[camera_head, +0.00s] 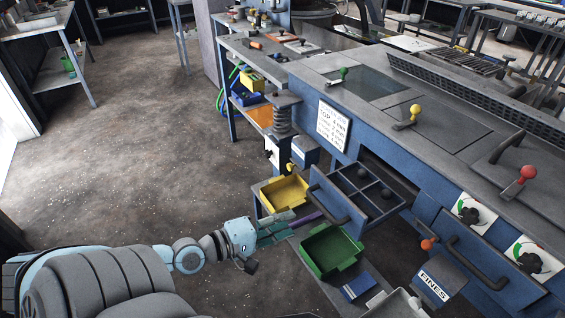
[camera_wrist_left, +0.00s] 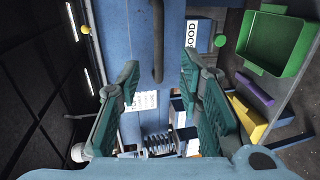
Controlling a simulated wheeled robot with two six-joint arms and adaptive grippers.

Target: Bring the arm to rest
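My left arm reaches in from the lower left in the head view. My left gripper (camera_head: 280,226) hangs between the yellow bin and the green bin, in front of the blue machine. The left wrist view shows its two green fingers (camera_wrist_left: 163,100) spread wide apart, with nothing held between them. Behind the gap is a blue machine panel with a dark handle (camera_wrist_left: 157,45). My right gripper is not in view.
A yellow bin (camera_head: 284,194), a green bin (camera_head: 330,250) and an open drawer with dark compartments (camera_head: 365,190) are close to the gripper. A box marked FINES (camera_head: 436,283) is at the lower right. The floor (camera_head: 140,160) at left is clear.

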